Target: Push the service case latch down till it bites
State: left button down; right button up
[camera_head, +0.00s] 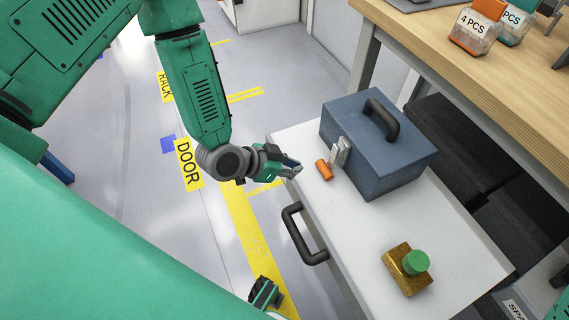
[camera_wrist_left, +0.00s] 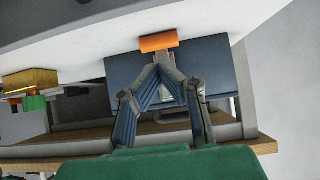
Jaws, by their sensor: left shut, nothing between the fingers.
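The blue service case (camera_head: 375,145) stands closed on the white top of a cart, with a black handle on its lid. A silver latch (camera_head: 341,151) is on its front face. An orange grip (camera_head: 324,169) sits low in front of the latch; whether it joins the latch is unclear. My left gripper (camera_head: 297,168) is shut and empty, a little left of the orange grip and apart from it. In the left wrist view the case (camera_wrist_left: 125,68) and orange grip (camera_wrist_left: 160,42) lie beyond the closed fingertips (camera_wrist_left: 165,66), which partly hide the latch.
The cart (camera_head: 440,240) has a black push handle (camera_head: 300,235) on its left side. A brass block with a green knob (camera_head: 407,269) stands near its front. A wooden bench (camera_head: 440,35) with small bottles (camera_head: 474,28) is behind. A dark gripper-like part (camera_head: 265,293) shows at the bottom.

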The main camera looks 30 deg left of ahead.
aim_at(321, 169)
pick_arm(q)
jog(key=b+x, duration=0.2)
jog(key=x, duration=0.4)
jog(key=shift+w+d+f, duration=0.15)
jog(key=shift+d+f, duration=0.1)
jog(key=shift+d, duration=0.05)
jog(key=shift+x, duration=0.8)
jog(key=shift+r, duration=0.1)
jog(key=shift+w+d+f+b, duration=0.15)
jog(key=shift+w+f+b, duration=0.25)
jog(key=shift+b, duration=0.35)
jog(key=shift+w+d+f+t+h+b, duration=0.15)
jog(key=shift+d+f+t+h+b, duration=0.05)
jog(key=shift+t+h+b, duration=0.25)
jog(key=shift+r, duration=0.15)
